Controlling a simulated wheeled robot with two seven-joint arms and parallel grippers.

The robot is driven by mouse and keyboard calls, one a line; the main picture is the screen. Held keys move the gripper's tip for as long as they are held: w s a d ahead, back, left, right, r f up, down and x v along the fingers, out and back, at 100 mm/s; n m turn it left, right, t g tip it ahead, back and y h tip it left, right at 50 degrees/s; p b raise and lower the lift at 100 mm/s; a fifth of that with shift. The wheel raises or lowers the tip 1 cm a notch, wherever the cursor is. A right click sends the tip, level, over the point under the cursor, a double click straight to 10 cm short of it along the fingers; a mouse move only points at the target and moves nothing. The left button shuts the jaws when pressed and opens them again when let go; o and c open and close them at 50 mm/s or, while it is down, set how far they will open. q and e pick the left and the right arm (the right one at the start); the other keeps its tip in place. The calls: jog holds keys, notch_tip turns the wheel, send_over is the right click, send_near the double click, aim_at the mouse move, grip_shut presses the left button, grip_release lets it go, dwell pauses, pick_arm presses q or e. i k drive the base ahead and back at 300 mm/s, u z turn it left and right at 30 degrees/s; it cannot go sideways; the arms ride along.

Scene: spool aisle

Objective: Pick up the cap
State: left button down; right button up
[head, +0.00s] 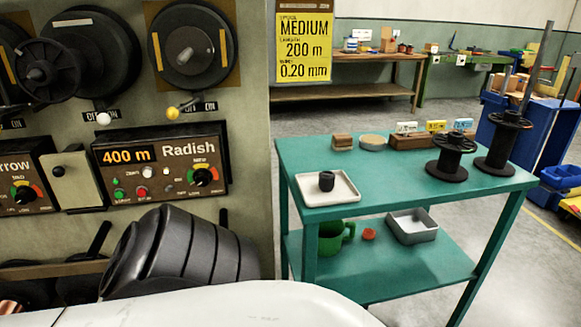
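A small dark cylindrical piece (326,181), which may be the cap, stands on a white square tray (343,195) at the left front of the green cart's top. A small orange-red round piece (369,234) lies on the cart's lower shelf, between a green mug (332,237) and a grey bin; it too could be a cap. I cannot tell which one is the cap. Neither of my grippers is in view.
A grey bin (412,227) sits below. The machine panel (160,166) stands at the left.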

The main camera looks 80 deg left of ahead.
aim_at(326, 179)
jog(key=u, duration=2.25)
